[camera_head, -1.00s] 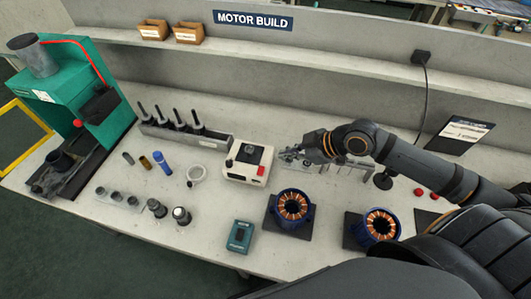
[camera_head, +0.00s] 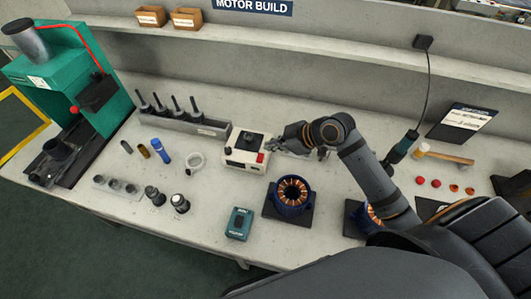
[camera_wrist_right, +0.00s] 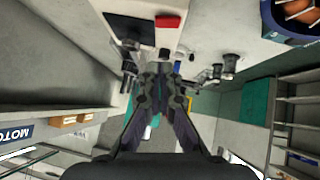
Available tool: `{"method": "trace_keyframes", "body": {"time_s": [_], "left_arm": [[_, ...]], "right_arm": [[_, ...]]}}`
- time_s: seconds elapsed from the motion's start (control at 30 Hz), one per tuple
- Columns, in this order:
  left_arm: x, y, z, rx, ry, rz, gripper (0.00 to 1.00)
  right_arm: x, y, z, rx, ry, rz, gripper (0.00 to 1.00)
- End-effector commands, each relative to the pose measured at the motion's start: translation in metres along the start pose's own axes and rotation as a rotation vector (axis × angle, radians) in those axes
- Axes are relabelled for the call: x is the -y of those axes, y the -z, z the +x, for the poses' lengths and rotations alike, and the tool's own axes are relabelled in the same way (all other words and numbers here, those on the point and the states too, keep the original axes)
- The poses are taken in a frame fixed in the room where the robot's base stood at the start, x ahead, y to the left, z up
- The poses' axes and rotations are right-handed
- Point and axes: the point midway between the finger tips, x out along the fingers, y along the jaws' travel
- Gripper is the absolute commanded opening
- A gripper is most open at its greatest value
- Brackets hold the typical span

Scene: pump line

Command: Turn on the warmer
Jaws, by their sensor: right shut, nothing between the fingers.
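The warmer (camera_head: 240,163) is a white box with a dark top plate and a red switch (camera_head: 261,157) at its right front corner. In the right wrist view the red switch (camera_wrist_right: 168,21) lies beyond the fingertips, beside the dark plate (camera_wrist_right: 130,29). My right gripper (camera_head: 277,146) is shut and empty, just right of the warmer and close to the switch. In the right wrist view its fingers (camera_wrist_right: 161,70) point towards the warmer. Whether it touches the switch cannot be told. My left gripper is not in view.
A copper-wound stator (camera_head: 292,193) stands in front of the right gripper; another (camera_head: 369,216) is partly behind my arm. A teal box (camera_head: 239,224), a white ring (camera_head: 196,163) and a grey rack (camera_head: 185,124) of dark tools are around. A teal press (camera_head: 65,80) stands at left.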

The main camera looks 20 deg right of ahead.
Motion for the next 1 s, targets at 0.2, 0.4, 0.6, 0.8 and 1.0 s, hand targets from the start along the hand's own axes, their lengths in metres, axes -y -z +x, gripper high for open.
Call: {"method": "trace_keyframes", "body": {"time_s": [0.2, 0.4, 0.6, 0.8, 1.0], "left_arm": [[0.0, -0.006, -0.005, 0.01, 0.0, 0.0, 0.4], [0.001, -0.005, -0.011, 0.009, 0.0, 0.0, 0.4], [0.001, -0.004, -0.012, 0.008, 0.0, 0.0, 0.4], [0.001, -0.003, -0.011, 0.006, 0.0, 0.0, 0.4], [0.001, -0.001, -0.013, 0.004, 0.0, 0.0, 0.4]], "right_arm": [[0.002, 0.004, 0.036, -0.005, 0.006, 0.006, 0.0], [0.001, -0.02, 0.055, 0.001, 0.004, 0.001, 0.0], [0.001, -0.028, 0.062, 0.001, 0.002, -0.001, 0.0], [0.001, -0.028, 0.062, 0.0, 0.002, -0.001, 0.0], [-0.003, -0.032, 0.066, 0.001, 0.055, 0.052, 0.0]]}}
